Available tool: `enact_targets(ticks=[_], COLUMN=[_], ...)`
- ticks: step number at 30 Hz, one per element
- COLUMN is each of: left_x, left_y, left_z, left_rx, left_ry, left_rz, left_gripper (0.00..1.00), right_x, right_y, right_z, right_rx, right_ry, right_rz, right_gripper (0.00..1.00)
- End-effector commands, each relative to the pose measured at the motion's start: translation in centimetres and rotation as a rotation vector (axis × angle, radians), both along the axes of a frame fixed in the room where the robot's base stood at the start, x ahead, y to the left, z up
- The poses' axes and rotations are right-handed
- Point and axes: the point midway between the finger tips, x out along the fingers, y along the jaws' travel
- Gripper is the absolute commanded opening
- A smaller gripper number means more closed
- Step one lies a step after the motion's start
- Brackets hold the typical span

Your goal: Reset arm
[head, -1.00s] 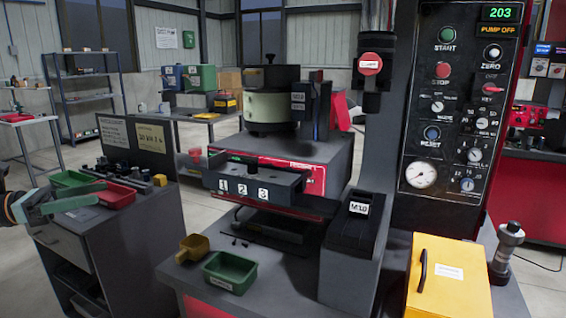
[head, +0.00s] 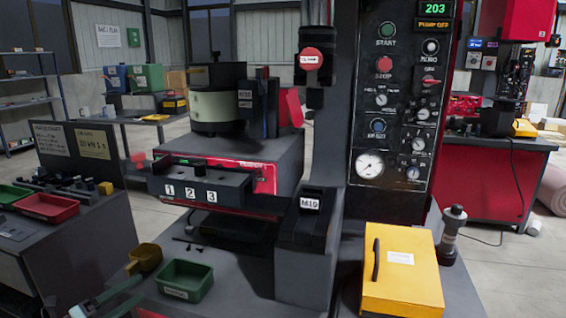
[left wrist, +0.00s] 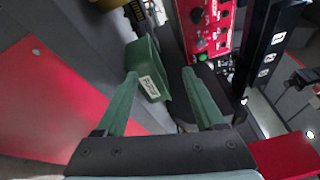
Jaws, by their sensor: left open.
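My left gripper (head: 122,292) shows at the lower left of the head view, with green fingers, partly cut off by the bottom edge. It is in front of the machine bench, below the yellow scoop (head: 146,258) and left of the green bin (head: 186,281). In the left wrist view my left gripper (left wrist: 160,78) has its two fingers well apart with nothing held between them. A green bin with a white label (left wrist: 150,72) lies beyond the fingers there; whether a finger touches it I cannot tell. My right gripper is in neither view.
The machine with the 1-2-3 tray (head: 200,185) stands behind the bins. The black M10 box (head: 308,235) and yellow box (head: 402,275) are to the right. The control panel (head: 398,110) rises behind. A side cart with a red bin (head: 47,207) is at left.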

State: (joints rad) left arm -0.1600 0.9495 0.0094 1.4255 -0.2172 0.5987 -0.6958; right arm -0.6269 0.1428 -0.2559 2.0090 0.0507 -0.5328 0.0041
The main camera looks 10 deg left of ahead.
Motion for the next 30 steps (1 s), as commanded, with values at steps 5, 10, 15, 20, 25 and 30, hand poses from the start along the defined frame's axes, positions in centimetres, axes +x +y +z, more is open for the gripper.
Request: enact_targets(ticks=[5, 10, 15, 20, 25, 30], left_x=[-3.2, -8.7, -14.9, -21.1, -21.0, -21.3], left_y=[-3.6, -6.7, -9.2, -11.4, -15.0, -19.5], left_z=[-8.2, -15.0, -19.5, -22.1, -22.9, -23.4], left_rx=[-0.261, -0.468, -0.602, -0.688, -0.862, -1.052], left_ry=[0.358, 0.673, 0.914, 1.106, 1.110, 1.132], left_rz=[0.164, 0.359, 0.540, 0.709, 0.716, 0.727], left_gripper=[0.70, 0.70, 0.70, 0.70, 0.70, 0.70], right_x=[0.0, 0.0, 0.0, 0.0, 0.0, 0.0], right_y=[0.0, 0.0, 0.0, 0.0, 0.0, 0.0], right_z=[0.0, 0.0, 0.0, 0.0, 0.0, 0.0], right_rx=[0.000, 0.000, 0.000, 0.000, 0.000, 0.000], right_ry=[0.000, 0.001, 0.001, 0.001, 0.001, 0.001], right_rz=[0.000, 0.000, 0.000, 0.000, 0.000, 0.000], right_gripper=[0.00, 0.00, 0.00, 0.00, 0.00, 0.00])
